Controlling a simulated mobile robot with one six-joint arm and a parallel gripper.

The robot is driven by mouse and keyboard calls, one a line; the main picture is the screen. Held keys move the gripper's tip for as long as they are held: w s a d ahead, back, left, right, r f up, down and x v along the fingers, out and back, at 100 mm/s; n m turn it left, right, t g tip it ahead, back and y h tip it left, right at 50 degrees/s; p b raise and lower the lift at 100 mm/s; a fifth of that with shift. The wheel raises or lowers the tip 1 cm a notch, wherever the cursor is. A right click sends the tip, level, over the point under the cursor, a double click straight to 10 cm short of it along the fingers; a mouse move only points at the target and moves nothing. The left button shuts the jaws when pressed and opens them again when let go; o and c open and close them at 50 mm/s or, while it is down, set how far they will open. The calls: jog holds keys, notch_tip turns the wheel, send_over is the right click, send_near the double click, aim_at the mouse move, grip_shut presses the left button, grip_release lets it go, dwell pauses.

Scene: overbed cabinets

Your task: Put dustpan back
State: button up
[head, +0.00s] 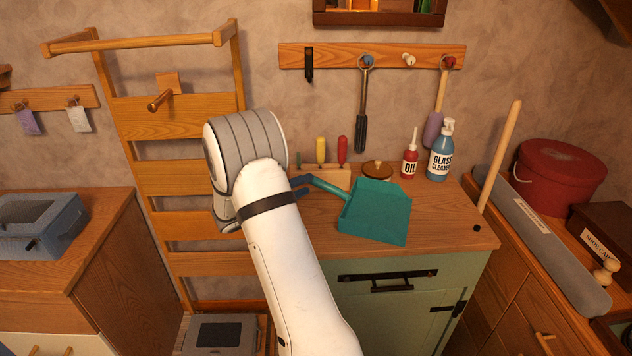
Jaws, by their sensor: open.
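The teal dustpan (376,212) is over the wooden top of the green cabinet, its pan to the right and its handle pointing left. It appears to rest on the top, with the handle raised a little. My gripper (302,186) is at the handle's left end, with its dark blue fingers showing beside my white wrist. It is open, and the fingers are around or beside the handle; I cannot tell which. The rest of my gripper is hidden behind my arm. The wall rail (432,54) has a bare black hook (309,64) and a bare cream peg (409,60).
A long-handled tool (361,120) and a purple brush (433,129) hang from the rail. Behind the dustpan stand a tool block (322,175), a round wooden lid (377,169), an oil bottle (410,160) and glass cleaner (440,158).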

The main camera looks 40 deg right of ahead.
jog(key=a, duration=0.5)
jog(key=shift+a, duration=0.15)
jog(key=shift+s+a+r, duration=0.1)
jog(key=shift+s+a, duration=0.05)
jog(key=shift+s, duration=0.05)
jog(key=s+m+y, duration=0.1)
jog(key=s+m, duration=0.1)
jog(key=s+r+m+g+y, duration=0.1)
jog(key=s+m, duration=0.1)
jog(key=s+r+m+g+y, duration=0.1)
jog(key=s+m, duration=0.1)
jog(key=s, duration=0.1)
jog(key=shift+a+r+m+y, duration=0.15)
jog(key=shift+a+m+y, duration=0.15)
jog(key=shift+a+m, duration=0.1)
jog(key=s+a+r+m+t+y, duration=0.1)
jog(key=s+a+m+t+y, duration=0.3)
jog(key=s+a+m+y, duration=1)
jog(key=s+a+m, duration=0.5)
jog(key=m, duration=0.6)
jog(key=shift+s+r, duration=0.35)
